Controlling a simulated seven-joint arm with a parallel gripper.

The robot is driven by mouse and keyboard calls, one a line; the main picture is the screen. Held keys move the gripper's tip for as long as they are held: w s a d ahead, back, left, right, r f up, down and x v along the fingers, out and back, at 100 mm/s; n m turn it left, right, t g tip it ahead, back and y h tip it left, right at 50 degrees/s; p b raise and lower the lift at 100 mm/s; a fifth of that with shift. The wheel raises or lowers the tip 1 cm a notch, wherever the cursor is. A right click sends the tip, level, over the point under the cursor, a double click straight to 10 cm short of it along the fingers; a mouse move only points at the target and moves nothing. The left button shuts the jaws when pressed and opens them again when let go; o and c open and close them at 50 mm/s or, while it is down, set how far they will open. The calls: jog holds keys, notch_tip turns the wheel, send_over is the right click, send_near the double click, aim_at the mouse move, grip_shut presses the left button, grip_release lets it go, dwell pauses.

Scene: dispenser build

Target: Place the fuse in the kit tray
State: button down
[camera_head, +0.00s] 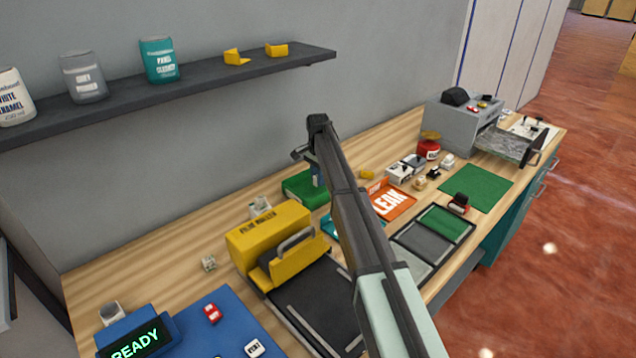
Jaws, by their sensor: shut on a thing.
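My gripper (317,176) points down over the green box (298,188) at the middle of the bench, mostly hidden behind my own dark arm. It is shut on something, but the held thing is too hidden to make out. I cannot pick out the fuse for certain anywhere. A shallow tray with grey and green sections (420,238) lies to the right of my arm at the bench's front. I cannot tell if it is the kit tray. A teal piece beside the orange LEAK sign is partly covered by my arm.
A yellow machine (268,231) stands left of my arm, by a dark mat. A blue panel (232,325) with a READY display is at lower left. The orange LEAK sign (392,200), small parts and a grey machine (455,120) are to the right. A shelf (210,86) with cans hangs behind.

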jog(key=shift+f, duration=1.15)
jog(key=shift+f, duration=0.15)
jog(key=c, duration=0.9)
grip_release()
jog(key=shift+c, duration=0.2)
notch_tip(320, 180, up, 12)
jog(key=shift+r, duration=0.15)
jog(key=shift+o, duration=0.3)
